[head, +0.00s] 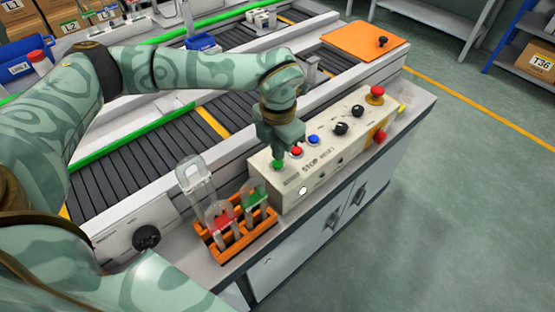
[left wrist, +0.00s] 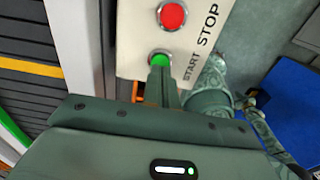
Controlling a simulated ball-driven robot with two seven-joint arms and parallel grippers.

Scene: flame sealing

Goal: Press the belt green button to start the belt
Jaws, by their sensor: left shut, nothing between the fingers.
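The white control box (head: 330,140) stands on the counter beside the belt. Its green START button (head: 278,164) is at the near left end; the red STOP button (head: 296,151) is beside it. In the left wrist view the green button (left wrist: 160,59) lies right at the fingertips, partly covered by them, and the red button (left wrist: 172,16) is clear. My left gripper (head: 278,154) is shut and empty, pointing down at the green button. I cannot tell whether it touches or presses the button. My right gripper is not in view.
An orange rack (head: 236,237) with tubes stands just left of the box. The dark roller belt (head: 130,165) runs behind. A blue button (head: 313,139), black knobs (head: 341,128) and a red emergency button (head: 376,91) sit farther right. Open floor (head: 450,200) lies to the right.

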